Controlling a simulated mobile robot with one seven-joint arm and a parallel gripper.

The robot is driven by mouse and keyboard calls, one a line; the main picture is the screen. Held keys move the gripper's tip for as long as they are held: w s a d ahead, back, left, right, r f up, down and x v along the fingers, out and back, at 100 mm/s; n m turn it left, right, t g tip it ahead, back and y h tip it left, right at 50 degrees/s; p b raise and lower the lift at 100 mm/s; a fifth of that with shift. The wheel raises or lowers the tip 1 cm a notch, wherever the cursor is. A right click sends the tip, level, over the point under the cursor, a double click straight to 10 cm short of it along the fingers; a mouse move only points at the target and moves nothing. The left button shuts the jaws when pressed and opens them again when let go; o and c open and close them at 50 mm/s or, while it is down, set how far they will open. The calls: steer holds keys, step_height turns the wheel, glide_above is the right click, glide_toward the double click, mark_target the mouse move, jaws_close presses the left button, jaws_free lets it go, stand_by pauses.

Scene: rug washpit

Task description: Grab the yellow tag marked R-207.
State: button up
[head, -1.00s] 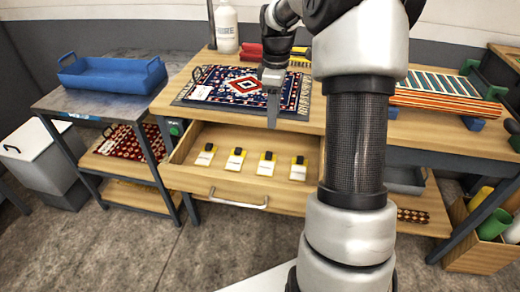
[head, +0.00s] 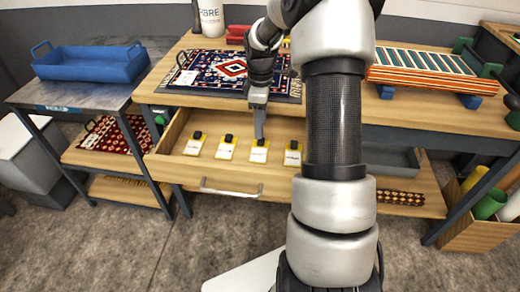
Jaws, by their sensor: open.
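Several yellow tags with black tops and white labels lie in a row in the open wooden drawer (head: 190,175): the far-left tag (head: 194,146), the second tag (head: 226,150), the third tag (head: 259,153) and the far-right tag (head: 292,157). The markings are too small to read, so I cannot tell which is R-207. My gripper (head: 260,136) points down into the drawer, its tip at the third tag's black top in the picture. Whether it touches is unclear. No tag is seen lifted; the finger gap is hard to see.
A patterned rug (head: 215,70) lies on the bench above the drawer. A striped rug (head: 430,72) is at the right. A blue tray (head: 90,65) sits on the left table. The drawer's front has a metal handle (head: 230,190). Bare drawer floor surrounds the tags.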

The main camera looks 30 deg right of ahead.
mark_target(259, 150)
step_height(259, 150, down, 5)
steer(key=shift+s+f+b, duration=0.1)
steer(key=shift+s+b, duration=0.05)
steer(key=shift+b, duration=0.85)
steer(key=shift+c, duration=0.4)
steer(key=c, duration=1)
